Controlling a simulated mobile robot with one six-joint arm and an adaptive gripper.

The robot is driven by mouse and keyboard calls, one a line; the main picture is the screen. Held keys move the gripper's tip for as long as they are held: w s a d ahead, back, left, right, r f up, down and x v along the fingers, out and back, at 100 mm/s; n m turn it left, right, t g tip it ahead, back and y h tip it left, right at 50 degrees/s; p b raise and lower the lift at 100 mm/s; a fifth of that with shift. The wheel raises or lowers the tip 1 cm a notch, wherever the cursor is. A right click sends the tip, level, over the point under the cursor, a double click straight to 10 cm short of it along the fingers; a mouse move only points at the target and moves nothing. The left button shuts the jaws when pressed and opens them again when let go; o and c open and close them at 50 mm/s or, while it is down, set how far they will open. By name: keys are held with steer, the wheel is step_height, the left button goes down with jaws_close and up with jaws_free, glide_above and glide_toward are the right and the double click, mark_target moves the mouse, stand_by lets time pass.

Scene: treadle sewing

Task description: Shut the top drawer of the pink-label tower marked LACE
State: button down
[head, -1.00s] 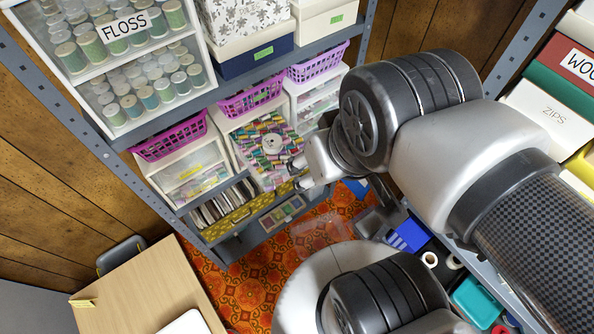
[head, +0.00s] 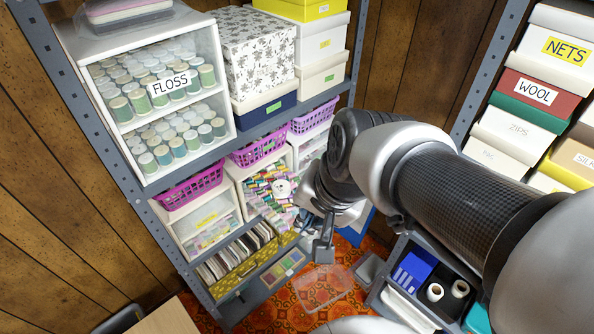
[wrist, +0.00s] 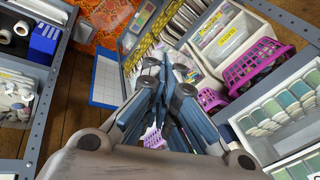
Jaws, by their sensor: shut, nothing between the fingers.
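The middle tower (head: 233,170) stands on the shelf under a purple basket. A drawer full of coloured thread spools (head: 258,190), with a white round item on top, stands pulled out of it. No pink label or LACE lettering is readable, so I cannot confirm which tower it is; my arm partly hides the right tower (head: 303,150). My gripper (head: 324,253) is shut and empty, pointing down to the right of the spool drawer, apparently clear of it. In the wrist view my gripper (wrist: 168,68) covers much of the middle tower area.
A yellow-label tower (head: 207,218) stands at left. Purple baskets (head: 190,187) sit on the towers. A card box (head: 240,265) is below. A grey rack post (head: 487,85) and low trolley (head: 405,265) are at right. Orange patterned floor shows in front.

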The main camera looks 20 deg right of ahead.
steer(key=w+d+f+m, duration=0.3)
steer(key=d+f+m, duration=0.35)
steer(key=m, duration=0.45)
steer(key=w+d+f+m, duration=0.3)
steer(key=d+f+m, duration=0.35)
steer(key=m, duration=0.55)
steer(key=w+a+f+b, duration=0.2)
steer(key=w+f+b, duration=0.3)
steer(key=w+f, duration=0.2)
steer(key=shift+a+f+y, duration=0.15)
steer(key=shift+f+y, duration=0.15)
steer(key=shift+f, duration=0.4)
steer(key=shift+w, duration=0.1)
